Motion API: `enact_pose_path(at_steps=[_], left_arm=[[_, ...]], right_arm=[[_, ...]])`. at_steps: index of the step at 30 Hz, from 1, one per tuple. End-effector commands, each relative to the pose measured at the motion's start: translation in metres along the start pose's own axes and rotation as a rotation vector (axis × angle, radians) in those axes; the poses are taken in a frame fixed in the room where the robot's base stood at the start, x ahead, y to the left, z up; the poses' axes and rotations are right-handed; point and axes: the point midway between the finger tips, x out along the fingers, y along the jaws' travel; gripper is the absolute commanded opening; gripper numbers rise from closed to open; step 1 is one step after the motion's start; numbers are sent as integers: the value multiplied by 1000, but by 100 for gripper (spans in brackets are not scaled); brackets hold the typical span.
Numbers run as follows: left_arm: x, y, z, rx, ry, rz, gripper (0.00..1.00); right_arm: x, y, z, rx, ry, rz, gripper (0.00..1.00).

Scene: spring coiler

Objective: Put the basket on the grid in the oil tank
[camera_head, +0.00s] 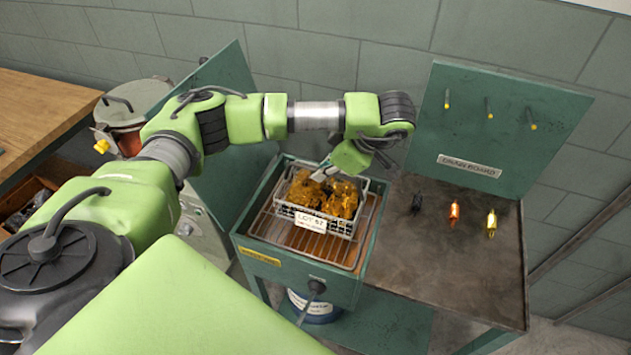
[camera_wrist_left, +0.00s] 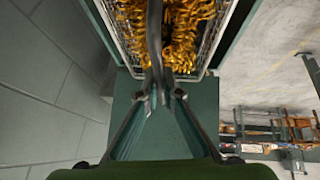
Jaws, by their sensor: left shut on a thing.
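The basket (camera_head: 344,229) is a pale wire basket full of golden coiled springs, with a white label reading LOT 57 on its front. It is inside the open green oil tank (camera_head: 290,272), over the brown wire grid (camera_head: 290,237). I cannot tell whether its bottom touches the grid. My left gripper (camera_head: 322,173) reaches in from behind and is shut on the basket's dark handle (camera_wrist_left: 154,35). The basket's rim also shows in the left wrist view (camera_wrist_left: 190,76), beyond the fingers (camera_wrist_left: 160,95). My right gripper is out of view.
A drain board (camera_head: 500,120) with several pegs stands upright at the right. The dark metal table (camera_head: 440,260) below it holds a black, an orange and a yellow small item. A blue-labelled bucket (camera_head: 315,306) stands under the tank. A wooden bench (camera_head: 40,110) is at the left.

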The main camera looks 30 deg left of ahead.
Motion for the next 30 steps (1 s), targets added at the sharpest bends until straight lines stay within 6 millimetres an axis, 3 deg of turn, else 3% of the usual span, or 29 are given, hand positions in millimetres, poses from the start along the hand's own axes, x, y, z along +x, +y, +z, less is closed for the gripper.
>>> enact_pose_path(at_steps=[3,13,19,26,28,30], left_arm=[[15,1,-2,-3,1,-2,0],[32,4,-4,-3,2,-1,0],[53,0,9,-1,3,-1,0],[56,0,11,-2,1,3,0],[57,-1,12,1,1,0,19],[57,-1,12,0,1,0,23]], right_arm=[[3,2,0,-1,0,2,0],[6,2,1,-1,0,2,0],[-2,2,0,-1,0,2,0],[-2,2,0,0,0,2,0],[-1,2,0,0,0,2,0],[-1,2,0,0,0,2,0]])
